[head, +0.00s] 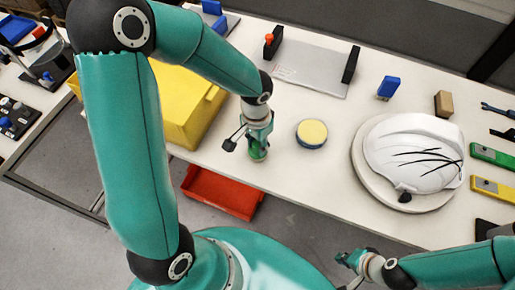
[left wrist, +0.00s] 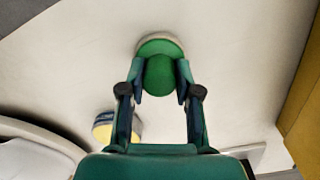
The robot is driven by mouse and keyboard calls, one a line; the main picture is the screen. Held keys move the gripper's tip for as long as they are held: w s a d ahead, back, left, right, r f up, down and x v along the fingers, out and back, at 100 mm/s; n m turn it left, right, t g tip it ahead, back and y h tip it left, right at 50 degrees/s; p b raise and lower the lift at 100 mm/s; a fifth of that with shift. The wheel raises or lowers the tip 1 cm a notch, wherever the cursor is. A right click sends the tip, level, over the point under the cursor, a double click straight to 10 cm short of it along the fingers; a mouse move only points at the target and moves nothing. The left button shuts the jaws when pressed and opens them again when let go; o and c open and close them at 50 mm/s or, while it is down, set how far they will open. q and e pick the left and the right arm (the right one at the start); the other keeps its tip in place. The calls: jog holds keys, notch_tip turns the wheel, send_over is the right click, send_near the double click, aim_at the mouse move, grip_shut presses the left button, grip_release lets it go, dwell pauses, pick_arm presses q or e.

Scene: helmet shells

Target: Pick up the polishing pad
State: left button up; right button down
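The polishing pad, with a round green knob on a pale disc (left wrist: 160,75), is between the fingertips of my left gripper (left wrist: 160,78). The fingertips press on both sides of the knob, with no clear gap. In the head view my left gripper (head: 258,142) points down at the table's front edge, and only a bit of green pad (head: 257,153) shows below it. I cannot tell whether the disc touches the table. My right gripper (head: 348,260) is low in the head view, away from the table things; its fingers are too small to read.
A yellow-topped blue round tin (head: 312,133) stands right of my left gripper. A white helmet shell (head: 412,153) sits on a round stand (head: 362,172) further right. A yellow bin (head: 190,110) is on the left, a red bin (head: 222,192) below the table edge.

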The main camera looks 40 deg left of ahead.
aim_at(257, 143)
pick_arm(q)
grip_shut()
jog(key=shift+r, duration=0.1)
notch_tip(257, 143, up, 20)
jog(key=shift+p, duration=0.3)
jog(key=shift+c, duration=0.2)
grip_release()
jog(key=c, duration=0.3)
jog(key=shift+f, duration=0.2)
jog(key=shift+c, duration=0.2)
